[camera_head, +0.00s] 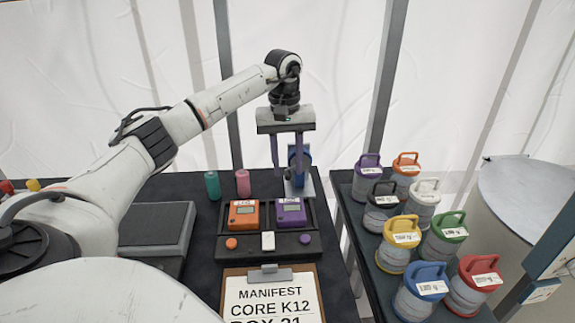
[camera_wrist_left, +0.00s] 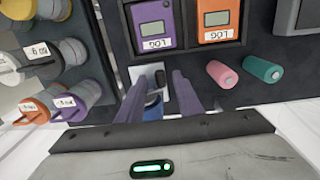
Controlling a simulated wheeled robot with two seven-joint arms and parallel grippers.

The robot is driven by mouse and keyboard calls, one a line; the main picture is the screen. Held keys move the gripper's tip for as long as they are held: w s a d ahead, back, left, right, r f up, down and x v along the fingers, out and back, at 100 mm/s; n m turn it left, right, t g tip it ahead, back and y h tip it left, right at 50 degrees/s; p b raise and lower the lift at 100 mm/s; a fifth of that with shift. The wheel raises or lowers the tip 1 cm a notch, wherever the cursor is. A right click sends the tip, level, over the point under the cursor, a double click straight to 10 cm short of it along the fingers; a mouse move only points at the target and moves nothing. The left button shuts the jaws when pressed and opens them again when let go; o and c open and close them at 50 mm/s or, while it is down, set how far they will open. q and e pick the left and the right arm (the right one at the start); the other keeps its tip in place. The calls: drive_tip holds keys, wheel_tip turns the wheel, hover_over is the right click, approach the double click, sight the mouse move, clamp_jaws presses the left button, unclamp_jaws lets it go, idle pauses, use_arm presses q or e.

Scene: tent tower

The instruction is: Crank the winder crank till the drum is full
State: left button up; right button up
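The winder (camera_head: 306,157) is a blue device on a grey metal plate at the back of the dark table, behind the purple logger box. Its blue drum (camera_wrist_left: 153,108) shows partly in the left wrist view; how full it is cannot be told. My left gripper (camera_head: 288,172) points down at the winder, its two purple fingers apart. In the left wrist view a small dark knob (camera_wrist_left: 160,78), perhaps the crank handle, shows between the fingers (camera_wrist_left: 166,76); contact cannot be told. The fingers hide part of the winder in the head view. My right gripper is not in view.
A tray holds an orange box (camera_head: 244,213) and a purple box (camera_head: 291,211). Teal (camera_head: 212,185) and pink (camera_head: 243,183) cylinders stand left of the winder. A clipboard (camera_head: 271,299) lies in front. Several lidded canisters (camera_head: 401,236) crowd the right table. A grey case (camera_head: 155,228) sits left.

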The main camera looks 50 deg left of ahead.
sight(286, 174)
use_arm(q)
wheel_tip(286, 174, up, 10)
drive_tip(key=shift+s+a, duration=0.15)
drive_tip(key=shift+f, duration=0.15)
